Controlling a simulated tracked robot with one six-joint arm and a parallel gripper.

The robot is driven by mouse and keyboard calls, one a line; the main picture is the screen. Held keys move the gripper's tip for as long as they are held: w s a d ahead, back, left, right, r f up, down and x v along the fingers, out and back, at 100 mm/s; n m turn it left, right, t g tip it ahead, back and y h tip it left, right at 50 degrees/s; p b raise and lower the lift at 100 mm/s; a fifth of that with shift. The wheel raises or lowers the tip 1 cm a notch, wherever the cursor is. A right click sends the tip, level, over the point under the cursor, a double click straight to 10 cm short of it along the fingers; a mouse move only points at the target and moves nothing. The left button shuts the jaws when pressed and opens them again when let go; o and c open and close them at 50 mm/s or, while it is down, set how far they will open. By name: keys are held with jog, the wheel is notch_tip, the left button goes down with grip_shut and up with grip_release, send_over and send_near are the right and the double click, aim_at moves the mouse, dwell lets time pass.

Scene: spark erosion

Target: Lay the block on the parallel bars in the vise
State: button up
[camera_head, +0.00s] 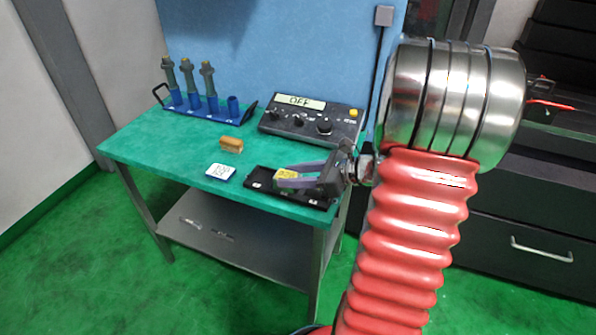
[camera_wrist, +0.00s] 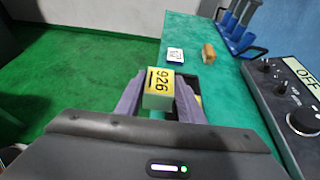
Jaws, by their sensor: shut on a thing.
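A yellow-topped block (camera_head: 286,174) with black marking sits between the purple fingers of my gripper (camera_head: 292,178). I cannot make out a vise or parallel bars in either view.
A white and blue labelled piece (camera_head: 220,171) and a brown block (camera_head: 231,144) lie left of the tray on the green table (camera_head: 150,150). A control box (camera_head: 345,126) reading OFF stands behind. A blue rack (camera_head: 205,112) with tool holders is at the back left.

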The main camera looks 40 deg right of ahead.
jog(key=w+a+f+n+g+y, duration=0.1)
jog(key=w+a+f+n+y, duration=0.1)
jog(key=a+f, duration=0.8)
jog(key=w+a+f+n+g+y, duration=0.1)
jog(key=w+a+f, duration=0.4)
jog(key=a+f, duration=0.5)
jog(key=shift+w+a+n+g+y, duration=0.35)
jog(key=shift+a+n+g, duration=0.4)
jog(key=shift+a, duration=0.35)
